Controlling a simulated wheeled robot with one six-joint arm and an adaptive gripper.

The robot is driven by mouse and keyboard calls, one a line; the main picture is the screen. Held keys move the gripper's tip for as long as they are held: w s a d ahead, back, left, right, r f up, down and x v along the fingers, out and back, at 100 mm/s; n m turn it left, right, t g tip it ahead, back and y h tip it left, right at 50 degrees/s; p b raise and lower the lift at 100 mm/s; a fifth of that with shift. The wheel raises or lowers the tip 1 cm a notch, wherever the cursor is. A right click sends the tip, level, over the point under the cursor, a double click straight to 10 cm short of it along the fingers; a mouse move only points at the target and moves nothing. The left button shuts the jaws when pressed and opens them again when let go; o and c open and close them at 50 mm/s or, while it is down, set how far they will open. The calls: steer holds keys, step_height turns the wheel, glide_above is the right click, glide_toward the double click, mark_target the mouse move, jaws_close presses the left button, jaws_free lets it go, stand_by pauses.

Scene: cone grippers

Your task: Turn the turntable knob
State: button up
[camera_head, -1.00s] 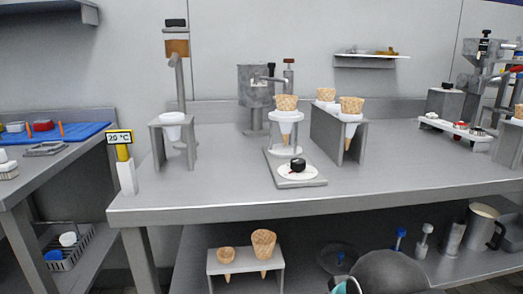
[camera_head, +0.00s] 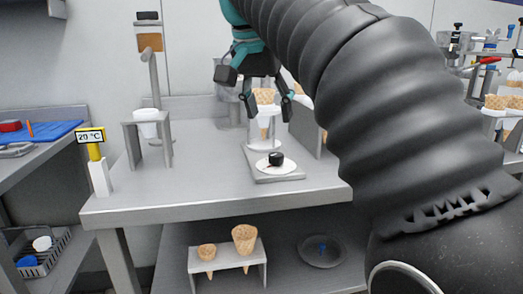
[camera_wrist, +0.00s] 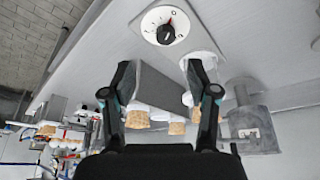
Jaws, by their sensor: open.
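The turntable knob (camera_head: 276,158) is a small black dial on a white round plate (camera_head: 283,168) at the front of a grey base on the counter. In the wrist view the knob (camera_wrist: 166,34) is at the top centre, with a red mark and printed symbols around it. The turntable's cone holder (camera_head: 264,130) stands behind it with a waffle cone (camera_head: 264,96). My gripper (camera_head: 262,105) is open and empty, fingers pointing down, above and behind the knob in the head view. In the wrist view my gripper (camera_wrist: 157,72) has its fingers wide apart, and the knob shows beyond the tips.
A grey stand with a white cup (camera_head: 146,122) is at the left on the counter. A grey cone stand (camera_head: 304,128) is right of the turntable, partly hidden by my arm. The counter front (camera_head: 215,198) is clear. A lower rack (camera_head: 226,257) holds cones.

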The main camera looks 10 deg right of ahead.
mark_target(276, 154)
steer(key=shift+m, duration=0.7)
steer(key=b+x, duration=0.2)
steer(key=x, duration=0.4)
steer(key=w+b+x, duration=0.1)
steer(key=b+x, duration=0.1)
steer(key=x, duration=0.3)
steer(key=shift+w+f+b, duration=0.15)
steer(key=shift+w+b, duration=0.2)
jaws_close()
